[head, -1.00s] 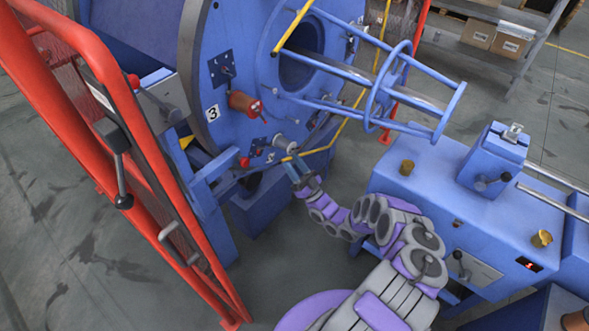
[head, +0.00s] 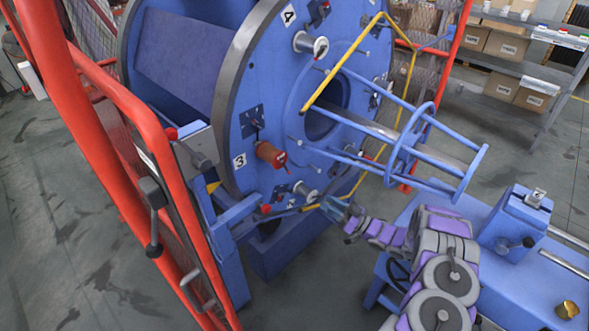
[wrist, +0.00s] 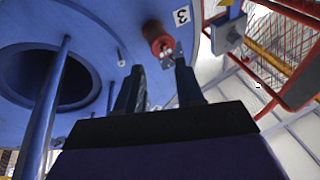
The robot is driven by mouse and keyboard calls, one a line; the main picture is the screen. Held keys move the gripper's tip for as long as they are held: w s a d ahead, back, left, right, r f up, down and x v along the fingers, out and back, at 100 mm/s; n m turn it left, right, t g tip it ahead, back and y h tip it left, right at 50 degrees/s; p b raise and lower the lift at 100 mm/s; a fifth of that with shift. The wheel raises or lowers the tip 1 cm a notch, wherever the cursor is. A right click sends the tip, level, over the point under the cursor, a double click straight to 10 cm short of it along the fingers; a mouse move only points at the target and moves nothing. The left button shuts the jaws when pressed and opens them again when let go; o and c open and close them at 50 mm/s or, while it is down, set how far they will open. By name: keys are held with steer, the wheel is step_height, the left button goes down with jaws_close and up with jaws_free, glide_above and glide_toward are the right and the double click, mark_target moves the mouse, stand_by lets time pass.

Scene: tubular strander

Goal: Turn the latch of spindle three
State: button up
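The blue drum face carries a number 3 label (head: 239,160). Beside it is the spindle three end, an orange-red cylinder with a red tip (head: 270,154). A small dark plate with a lever (head: 251,120) sits above it; which part is the latch I cannot tell for sure. My gripper (head: 335,208) is below and right of the spindle, in front of the drum and apart from it. In the wrist view my two dark fingers (wrist: 160,66) stand apart with nothing held. The red spindle end (wrist: 156,38) shows beyond their tips, with a metal plate near it.
A yellow bent bar (head: 358,60) and a blue ring cage (head: 408,150) project from the drum. The red guard frame (head: 120,120) stands at left. A blue machine bed (head: 490,270) is at right.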

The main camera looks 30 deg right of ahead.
mark_target(285, 167)
step_height(285, 167, up, 8)
steer(key=s+d+m+g+h+p, duration=0.1)
steer(key=s+d+g+p, duration=0.1)
steer(key=g, duration=0.1)
steer(key=b+x, duration=0.3)
steer(key=x, duration=1.4)
steer(key=shift+w+d+f, duration=0.2)
steer(key=shift+c, duration=0.4)
jaws_close()
